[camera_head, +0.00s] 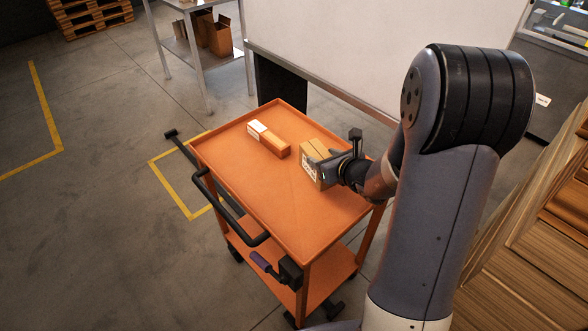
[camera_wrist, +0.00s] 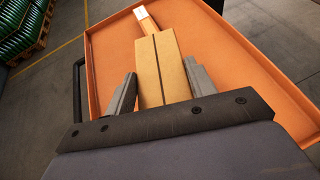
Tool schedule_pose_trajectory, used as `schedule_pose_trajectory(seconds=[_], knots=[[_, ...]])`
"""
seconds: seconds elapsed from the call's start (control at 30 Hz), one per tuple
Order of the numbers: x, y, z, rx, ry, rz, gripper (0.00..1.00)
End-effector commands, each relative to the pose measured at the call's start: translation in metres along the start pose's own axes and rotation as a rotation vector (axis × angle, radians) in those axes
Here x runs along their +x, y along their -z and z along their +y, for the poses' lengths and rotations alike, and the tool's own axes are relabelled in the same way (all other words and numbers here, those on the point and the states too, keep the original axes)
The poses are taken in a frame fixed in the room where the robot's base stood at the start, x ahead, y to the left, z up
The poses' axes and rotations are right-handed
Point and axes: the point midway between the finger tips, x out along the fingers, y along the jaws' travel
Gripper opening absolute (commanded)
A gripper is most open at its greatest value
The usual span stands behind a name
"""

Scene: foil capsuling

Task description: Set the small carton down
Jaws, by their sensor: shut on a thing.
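The small carton (camera_head: 313,158) is a tan cardboard box at the right part of the orange cart's top tray (camera_head: 240,181). My gripper (camera_head: 328,170) is shut on it from the right. In the wrist view the carton (camera_wrist: 158,62) lies between the two grey fingers of my gripper (camera_wrist: 158,88), with a dark seam along its face. The carton is at or just above the tray surface; I cannot tell whether it touches. Part of it is hidden by my gripper.
A longer orange-and-white box (camera_head: 269,139) lies on the tray behind and left of the carton; it also shows in the wrist view (camera_wrist: 147,22). The tray has raised rims. Its front and left parts are clear. A white panel (camera_head: 370,45) stands behind the cart.

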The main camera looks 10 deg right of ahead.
Motion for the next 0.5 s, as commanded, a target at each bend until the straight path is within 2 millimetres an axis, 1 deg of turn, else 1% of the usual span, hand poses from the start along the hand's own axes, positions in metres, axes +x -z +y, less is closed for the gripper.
schedule_pose_trajectory(seconds=[0.03,0.2,0.37,0.5], knots=[[0.009,0.009,-0.002,-0.015,-0.016,-0.008,0.24],[0.013,0.000,-0.004,-0.049,-0.091,-0.010,0.24],[0.008,-0.012,-0.009,-0.078,-0.151,-0.009,0.24],[-0.001,-0.018,-0.018,-0.092,-0.184,-0.008,0.24]])
